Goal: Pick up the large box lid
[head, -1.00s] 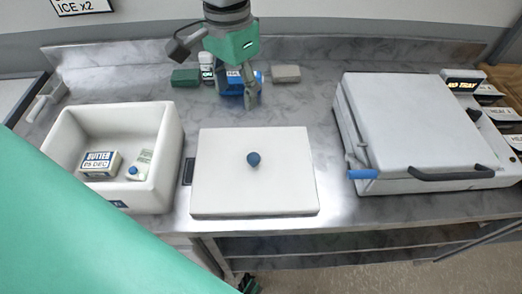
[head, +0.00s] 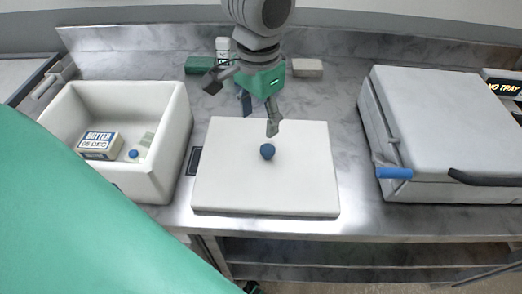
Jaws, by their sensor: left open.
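The large box lid (head: 225,185) is a flat white square slab with a round blue knob (head: 267,151) near its middle. It lies on the steel counter at the centre of the head view. My left gripper (head: 243,108), with a green palm, hangs over the back part of the lid. Its fingers are spread, with nothing seen between them. One fingertip shows just behind and above the knob, apart from it as far as I can tell. My right gripper is not in view.
A white open box (head: 170,165) at the left holds a butter pack (head: 100,146) and a small bottle-like item. A grey-lidded machine (head: 440,110) with a blue-ended lever stands at the right. Behind are a green block (head: 198,65) and a beige block (head: 308,68).

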